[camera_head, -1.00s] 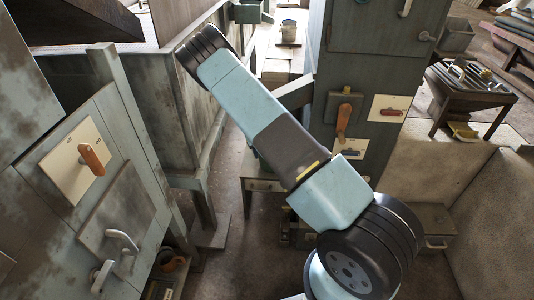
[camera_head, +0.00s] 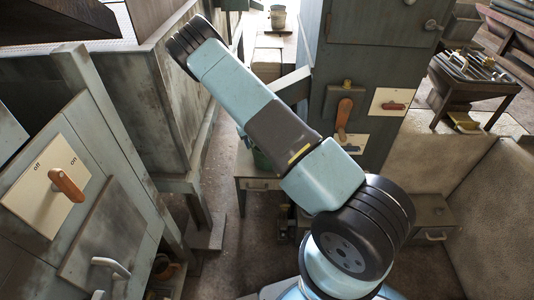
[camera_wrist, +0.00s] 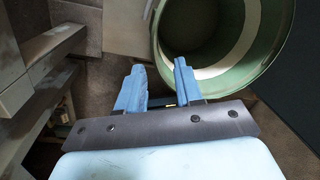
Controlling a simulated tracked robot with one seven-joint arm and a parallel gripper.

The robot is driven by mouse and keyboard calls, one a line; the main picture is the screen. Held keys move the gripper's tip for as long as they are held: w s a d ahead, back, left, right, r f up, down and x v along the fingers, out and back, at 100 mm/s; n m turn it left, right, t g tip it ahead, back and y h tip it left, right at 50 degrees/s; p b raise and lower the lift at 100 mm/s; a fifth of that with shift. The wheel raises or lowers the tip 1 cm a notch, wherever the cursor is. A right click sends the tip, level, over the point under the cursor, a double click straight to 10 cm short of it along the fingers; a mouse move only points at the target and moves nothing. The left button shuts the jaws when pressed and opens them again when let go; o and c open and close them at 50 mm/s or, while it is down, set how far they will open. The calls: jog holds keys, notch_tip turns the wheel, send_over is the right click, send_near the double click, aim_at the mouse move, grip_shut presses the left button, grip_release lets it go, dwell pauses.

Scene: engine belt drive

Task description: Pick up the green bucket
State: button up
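The green bucket (camera_wrist: 188,70) is large at the top right of the wrist view, with its open mouth facing the camera and a pale band inside. Part of it is cut off by the picture's edge. My gripper (camera_wrist: 160,66) is open, with two blue fingers apart. The right finger overlaps the bucket's near rim in the picture and the left finger lies just outside it. I cannot tell whether they touch. In the head view a sliver of green (camera_head: 262,160) shows behind my arm, above a small table (camera_head: 258,184); my gripper is hidden there.
A switch panel with an orange handle (camera_head: 67,185) stands close at the left. A tall cabinet (camera_head: 375,60) with levers stands behind my arm. A tool table (camera_head: 470,75) and a drawer box (camera_head: 432,215) are at the right.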

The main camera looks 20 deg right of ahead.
jog(key=f, duration=0.5)
jog(key=shift+w+d, duration=0.25)
jog(key=shift+d, duration=0.1)
grip_shut()
dwell(1.1)
